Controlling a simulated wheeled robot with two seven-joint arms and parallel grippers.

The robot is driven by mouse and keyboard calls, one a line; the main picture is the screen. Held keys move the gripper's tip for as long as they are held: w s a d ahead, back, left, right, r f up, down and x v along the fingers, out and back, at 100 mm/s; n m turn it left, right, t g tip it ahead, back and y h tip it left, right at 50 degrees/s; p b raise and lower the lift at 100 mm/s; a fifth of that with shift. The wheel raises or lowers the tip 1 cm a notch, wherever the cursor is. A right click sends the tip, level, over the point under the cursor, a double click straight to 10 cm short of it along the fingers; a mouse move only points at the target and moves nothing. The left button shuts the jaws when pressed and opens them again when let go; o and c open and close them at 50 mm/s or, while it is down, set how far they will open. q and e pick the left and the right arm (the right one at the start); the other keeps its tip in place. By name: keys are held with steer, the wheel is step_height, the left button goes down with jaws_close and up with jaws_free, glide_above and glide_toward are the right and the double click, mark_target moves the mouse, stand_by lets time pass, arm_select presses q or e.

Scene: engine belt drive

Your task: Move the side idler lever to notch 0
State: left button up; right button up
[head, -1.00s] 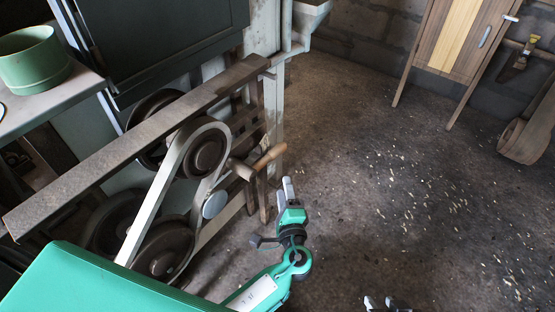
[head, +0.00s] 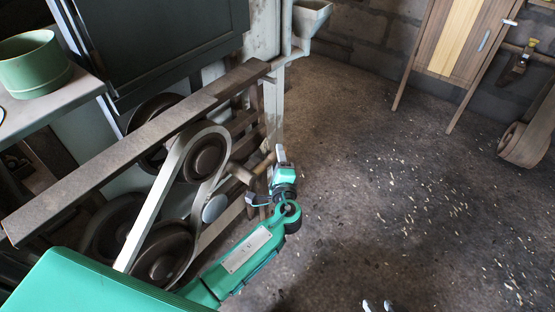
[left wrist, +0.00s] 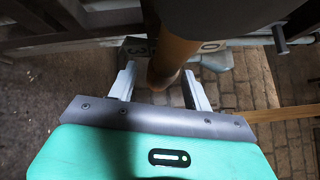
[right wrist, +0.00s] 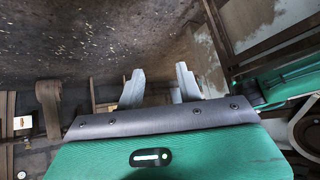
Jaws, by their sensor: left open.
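The side idler lever's wooden handle (head: 263,164) sticks out to the right from the belt drive. In the left wrist view the handle (left wrist: 174,56) lies between the fingers of my open left gripper (left wrist: 161,88), with a gap visible on both sides. In the head view my left gripper (head: 281,155) is at the handle's outer end. Which notch the lever sits in is hidden. My right gripper (right wrist: 159,86) is open and empty; its tips show at the head view's bottom edge (head: 377,306).
The pale belt (head: 159,195) runs around dark pulleys (head: 206,157) left of the lever, with a round grey disc (head: 215,208) beside it. A long beam (head: 130,145) crosses above. The floor (head: 360,170) to the right is clear but for pale litter.

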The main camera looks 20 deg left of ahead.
arm_select(q)
jaws_close()
